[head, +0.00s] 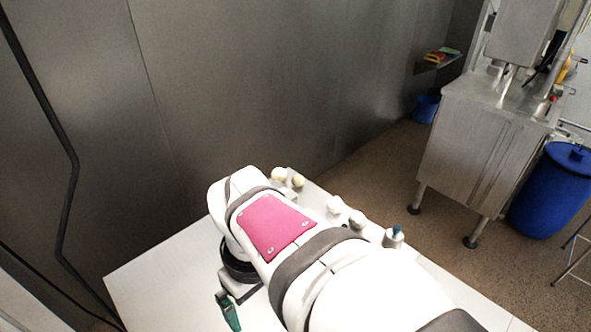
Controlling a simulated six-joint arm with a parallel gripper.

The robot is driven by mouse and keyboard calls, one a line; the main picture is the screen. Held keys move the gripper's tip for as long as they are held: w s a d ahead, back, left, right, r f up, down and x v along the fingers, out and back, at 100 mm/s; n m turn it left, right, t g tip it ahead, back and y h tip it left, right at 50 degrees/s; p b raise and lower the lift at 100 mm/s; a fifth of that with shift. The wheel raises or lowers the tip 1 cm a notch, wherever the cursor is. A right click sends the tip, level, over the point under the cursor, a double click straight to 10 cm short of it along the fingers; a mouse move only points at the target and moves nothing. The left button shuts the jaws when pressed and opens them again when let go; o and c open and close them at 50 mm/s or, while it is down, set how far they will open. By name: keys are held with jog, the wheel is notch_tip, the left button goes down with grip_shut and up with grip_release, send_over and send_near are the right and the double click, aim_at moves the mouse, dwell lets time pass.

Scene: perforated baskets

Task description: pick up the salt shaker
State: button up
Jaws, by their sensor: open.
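My gripper (237,291) shows only in part, below the black wrist at the lower end of my white arm. It is open, but its fingertips are mostly hidden, and I see nothing held between them. I cannot surely pick out the salt shaker. A small pale container with a blue top (394,236) stands near the table's right edge, on the far side of my arm from the gripper. Small white items (336,204) stand farther back along that edge. Any of these could be the shaker; they are too small to tell.
The white table (150,278) has bare room at left. A dark green object (228,312) is close beside the gripper; whether they touch is unclear. Cream round items (298,181) are at the back edge. My arm hides the middle. A metal wall (250,80) rises behind.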

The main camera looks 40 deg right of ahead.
jog(key=w+d+n+h, duration=0.25)
jog(key=d+n, duration=0.25)
jog(key=d, duration=0.6)
jog(key=n+g+h, duration=0.1)
jog(key=n+h, duration=0.1)
jog(key=n, duration=1)
send_near(393, 235)
jog(key=x, duration=1.2)
jog(key=shift+a, duration=0.1)
jog(key=c, duration=1.6)
